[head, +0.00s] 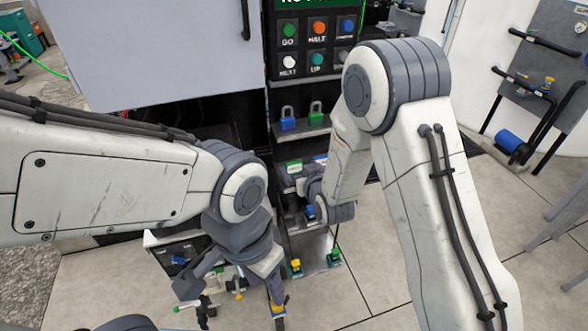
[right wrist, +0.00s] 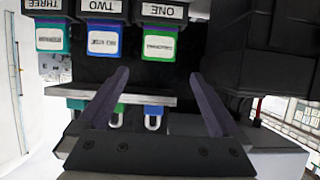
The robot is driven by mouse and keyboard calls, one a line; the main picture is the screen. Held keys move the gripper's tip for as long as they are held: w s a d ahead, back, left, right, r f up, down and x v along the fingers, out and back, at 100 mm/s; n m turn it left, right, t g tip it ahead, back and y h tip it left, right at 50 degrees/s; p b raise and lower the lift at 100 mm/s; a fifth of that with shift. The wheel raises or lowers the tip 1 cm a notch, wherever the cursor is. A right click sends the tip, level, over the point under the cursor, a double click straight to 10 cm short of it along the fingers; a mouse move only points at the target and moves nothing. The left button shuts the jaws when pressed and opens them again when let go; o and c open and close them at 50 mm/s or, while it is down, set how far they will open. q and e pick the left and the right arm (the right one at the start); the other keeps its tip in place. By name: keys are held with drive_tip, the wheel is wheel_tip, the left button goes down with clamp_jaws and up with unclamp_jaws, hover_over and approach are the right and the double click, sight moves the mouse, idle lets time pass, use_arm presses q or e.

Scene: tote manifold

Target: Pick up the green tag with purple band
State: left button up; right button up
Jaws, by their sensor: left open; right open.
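In the right wrist view, which is upside down, a green tag (right wrist: 160,46) with a white label is by the slot marked ONE. A green-edged tag (head: 294,167) also shows in the head view, below the padlock shelf, partly hidden by my right gripper. My right gripper (right wrist: 160,78) is open and empty, its fingers pointing towards the tags with the green one between their lines. It shows in the head view (head: 297,186) too. My left gripper (head: 230,284) is open, low at the left, over small fittings.
A blue tag (right wrist: 104,43) and a teal tag (right wrist: 53,38) sit beside the green one. A shelf (right wrist: 150,98) holds a blue padlock (head: 287,118) and a green padlock (head: 315,113). A button panel (head: 316,45) stands above.

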sight(295, 163)
drive_tip(key=p+x, duration=0.2)
drive_tip(key=x, duration=0.2)
drive_tip(key=shift+w+d+f, duration=0.1)
drive_tip(key=shift+w+f, duration=0.1)
drive_tip(key=shift+w+f+p, duration=0.3)
drive_tip(key=shift+w, duration=0.2)
drive_tip(key=c, duration=1.4)
drive_tip(key=shift+c, duration=0.2)
drive_tip(key=shift+r+b, duration=0.3)
drive_tip(key=shift+r, duration=0.25)
wheel_tip(295, 163, up, 3)
drive_tip(key=shift+r+b, duration=0.1)
drive_tip(key=shift+b, duration=0.6)
drive_tip(key=s+d+r+b, duration=0.2)
drive_tip(key=s+d+r, duration=0.2)
drive_tip(key=d, duration=0.6)
drive_tip(key=shift+d+r+b, duration=0.3)
drive_tip(key=shift+r, duration=1.05)
